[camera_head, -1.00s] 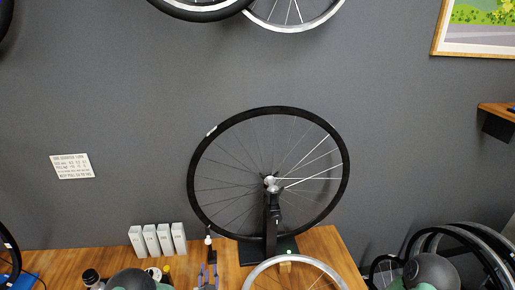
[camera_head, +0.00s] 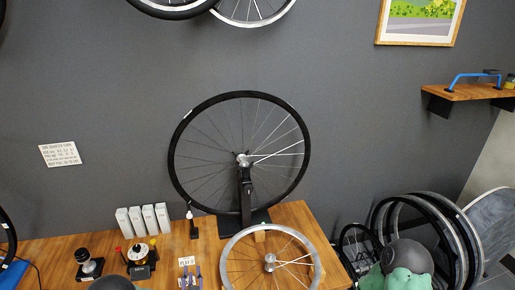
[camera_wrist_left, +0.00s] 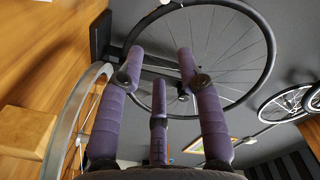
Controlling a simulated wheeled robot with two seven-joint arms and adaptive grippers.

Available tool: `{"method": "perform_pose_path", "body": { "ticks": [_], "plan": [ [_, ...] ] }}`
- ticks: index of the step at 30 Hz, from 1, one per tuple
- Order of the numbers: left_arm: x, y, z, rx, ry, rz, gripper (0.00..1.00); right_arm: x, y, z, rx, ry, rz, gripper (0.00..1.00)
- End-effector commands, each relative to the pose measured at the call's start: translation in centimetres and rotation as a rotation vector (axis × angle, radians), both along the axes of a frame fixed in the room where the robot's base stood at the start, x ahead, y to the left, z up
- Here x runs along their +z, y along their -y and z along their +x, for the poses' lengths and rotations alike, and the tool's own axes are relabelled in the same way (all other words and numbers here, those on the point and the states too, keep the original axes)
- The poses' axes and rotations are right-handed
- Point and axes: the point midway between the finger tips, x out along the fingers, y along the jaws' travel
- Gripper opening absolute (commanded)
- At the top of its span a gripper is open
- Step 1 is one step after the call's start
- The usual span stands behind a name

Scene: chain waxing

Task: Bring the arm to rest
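My left gripper (camera_wrist_left: 157,72) fills the middle of the left wrist view. Its purple padded fingers are spread apart, with nothing between them. Beyond the fingers in the left wrist view is the black-tyred wheel (camera_wrist_left: 265,45). The dark rounded part and teal piece at lower right in the head view appear to be my right arm. My right gripper does not show.
The black wheel (camera_head: 176,145) stands upright on its stand; a silver rim (camera_head: 226,262) is before it. White boxes (camera_head: 148,218), a small bottle (camera_head: 193,228) and jars line the wooden bench (camera_head: 315,240). Wheels (camera_head: 466,235) stand at right. A shelf (camera_head: 465,92) juts out.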

Motion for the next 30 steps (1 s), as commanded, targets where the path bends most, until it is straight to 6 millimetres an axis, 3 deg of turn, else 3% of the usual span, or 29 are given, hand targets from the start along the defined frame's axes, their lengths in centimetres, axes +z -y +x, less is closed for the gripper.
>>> {"method": "perform_pose_path", "body": {
  "ticks": [11, 19, 23, 27, 30],
  "plan": [
    [-3.9, 2.1, -0.9, -0.062, -0.194, -0.223, 0.37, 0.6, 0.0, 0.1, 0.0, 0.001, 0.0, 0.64],
    [-8.3, 5.1, -4.1, -0.082, -0.458, -0.5, 0.37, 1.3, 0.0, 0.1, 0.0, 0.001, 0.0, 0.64],
    [-10.9, 7.6, -8.4, -0.047, -0.678, -0.707, 0.37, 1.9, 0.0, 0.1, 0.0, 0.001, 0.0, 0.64],
    [-12.9, 10.4, -15.2, 0.057, -0.956, -0.931, 0.37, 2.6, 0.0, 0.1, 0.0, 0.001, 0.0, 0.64],
    [-13.3, 11.9, -20.2, 0.158, -1.133, -1.051, 0.37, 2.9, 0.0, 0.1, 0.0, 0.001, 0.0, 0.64]
  ]
}}
